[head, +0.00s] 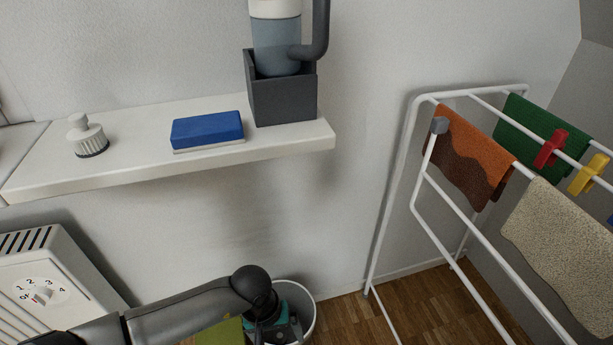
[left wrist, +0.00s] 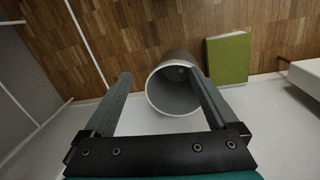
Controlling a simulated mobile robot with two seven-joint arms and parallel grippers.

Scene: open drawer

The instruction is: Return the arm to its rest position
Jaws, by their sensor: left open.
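My left arm comes in from the bottom left in the head view and bends down at a black joint. My left gripper (head: 278,328) hangs low there, partly hidden below that joint. In the left wrist view my left gripper (left wrist: 159,76) has its two fingers spread wide apart, with nothing held between them. A round white bin (left wrist: 160,98) shows between and beyond the fingers, its open mouth toward the camera and partly covered by the right-hand finger. The bin's rim (head: 308,297) also shows behind my gripper in the head view. My right gripper is in neither view.
A drying rack (head: 416,190) with cloths stands right. A radiator (head: 60,275) is lower left. A green flat object (left wrist: 228,58) lies beside the bin.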

